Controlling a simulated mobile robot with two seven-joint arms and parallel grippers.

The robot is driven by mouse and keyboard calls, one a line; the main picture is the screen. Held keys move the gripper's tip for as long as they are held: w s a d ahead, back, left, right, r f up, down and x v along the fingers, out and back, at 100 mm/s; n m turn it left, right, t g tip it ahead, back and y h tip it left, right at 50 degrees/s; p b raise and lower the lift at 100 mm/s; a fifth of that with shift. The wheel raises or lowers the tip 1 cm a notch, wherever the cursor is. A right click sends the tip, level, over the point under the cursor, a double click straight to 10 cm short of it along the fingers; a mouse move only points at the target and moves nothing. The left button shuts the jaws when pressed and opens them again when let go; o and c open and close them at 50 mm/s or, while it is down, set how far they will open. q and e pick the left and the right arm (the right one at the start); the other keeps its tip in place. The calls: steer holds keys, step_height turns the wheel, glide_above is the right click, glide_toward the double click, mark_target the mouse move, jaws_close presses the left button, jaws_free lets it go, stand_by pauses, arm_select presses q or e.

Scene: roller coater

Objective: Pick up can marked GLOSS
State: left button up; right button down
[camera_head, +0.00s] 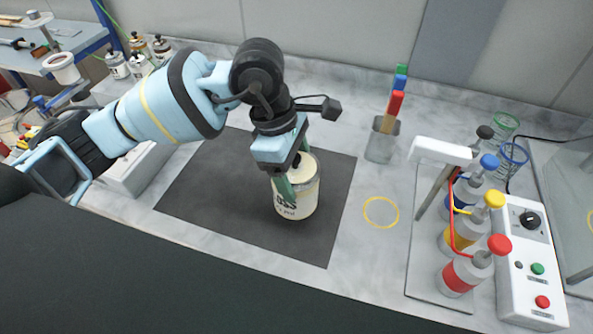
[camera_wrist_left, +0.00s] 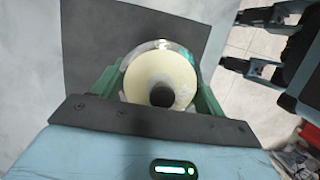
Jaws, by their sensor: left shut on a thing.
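The can (camera_head: 298,200) is pale cream with dark lettering; "OSS" shows and the start of the word is hidden by a finger. It is over the dark mat (camera_head: 215,190); I cannot tell if its base touches. My left gripper (camera_head: 292,178) points down with its green fingers on both sides of the can, shut on it. In the left wrist view the can's round cream top (camera_wrist_left: 160,72) with a dark knob sits between the fingers. My right gripper (camera_wrist_left: 232,40) shows at the upper right of that view, its dark fingers apart and empty.
A yellow ring (camera_head: 381,212) marks the counter right of the mat. A clear cup (camera_head: 381,143) with coloured strips stands behind it. Bottles with coloured caps (camera_head: 468,268) and a control box (camera_head: 530,262) stand at right. Several small cans (camera_head: 138,62) stand at back left.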

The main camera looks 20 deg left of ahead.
arm_select(q)
steer(key=s+d+r, duration=0.1)
steer(key=s+d, duration=0.1)
steer(key=s, duration=1.2)
steer(key=shift+s+d+r, duration=0.15)
steer(key=shift+s+r, duration=0.05)
steer(key=shift+s, duration=0.15)
steer(key=shift+s, duration=0.1)
